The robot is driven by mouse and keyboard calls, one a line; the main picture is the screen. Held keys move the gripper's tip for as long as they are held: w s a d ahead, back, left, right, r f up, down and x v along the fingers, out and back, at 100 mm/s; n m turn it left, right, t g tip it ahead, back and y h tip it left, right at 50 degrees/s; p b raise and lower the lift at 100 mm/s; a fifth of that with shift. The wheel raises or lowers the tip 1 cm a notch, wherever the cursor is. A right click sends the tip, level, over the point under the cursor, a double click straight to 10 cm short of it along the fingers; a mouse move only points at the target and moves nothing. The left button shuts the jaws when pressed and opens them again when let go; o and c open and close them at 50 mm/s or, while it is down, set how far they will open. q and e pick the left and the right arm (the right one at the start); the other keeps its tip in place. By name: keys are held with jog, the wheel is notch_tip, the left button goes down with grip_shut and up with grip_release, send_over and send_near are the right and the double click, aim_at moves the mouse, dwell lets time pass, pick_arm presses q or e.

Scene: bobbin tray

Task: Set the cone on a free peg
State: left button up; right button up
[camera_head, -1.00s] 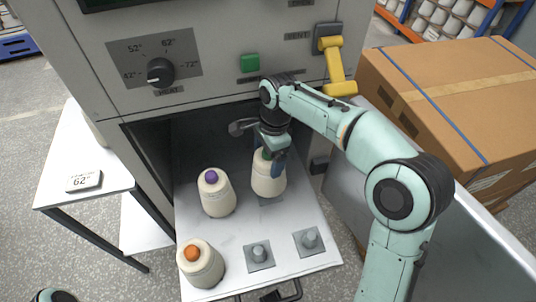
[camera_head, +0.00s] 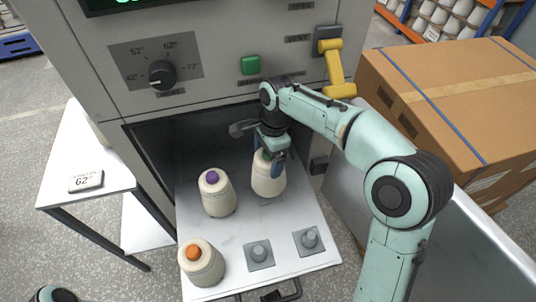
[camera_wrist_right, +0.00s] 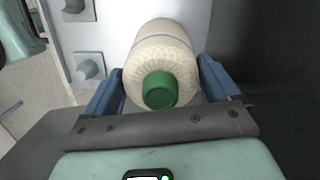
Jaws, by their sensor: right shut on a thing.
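A cream yarn cone with a green tip (camera_head: 268,183) is held upright in my right gripper (camera_head: 268,164), at the back right of the pale tray (camera_head: 285,282). In the right wrist view the cone (camera_wrist_right: 165,50) lies between the two blue fingers of the right gripper (camera_wrist_right: 165,88). I cannot tell whether its base touches the tray. Two bare pegs stand on square grey plates at the front: a middle peg (camera_head: 259,252) and a right peg (camera_head: 309,238). Both appear left of the cone in the wrist view. My left gripper is out of view.
A purple-tipped cone (camera_head: 217,194) stands left of the held cone. An orange-tipped cone (camera_head: 201,263) stands at the front left. The grey machine (camera_head: 215,70) rises behind the tray, with a dark opening. A cardboard box (camera_head: 460,90) is at the right.

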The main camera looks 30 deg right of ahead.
jog(key=shift+f, duration=0.4)
jog(key=shift+f+b, duration=0.7)
jog(key=shift+f, duration=0.4)
dwell(0.7)
jog(key=shift+f+b, duration=0.35)
jog(key=shift+f, duration=0.6)
jog(key=o, duration=1.5)
jog(key=shift+c, duration=0.2)
jog(key=shift+r, duration=0.15)
jog(key=r, duration=0.2)
jog(key=r+p, duration=0.1)
jog(key=r, duration=0.1)
jog(key=d+r, duration=0.1)
jog(key=r, duration=0.2)
jog(key=shift+r+p, duration=0.1)
jog(key=shift+p, duration=0.25)
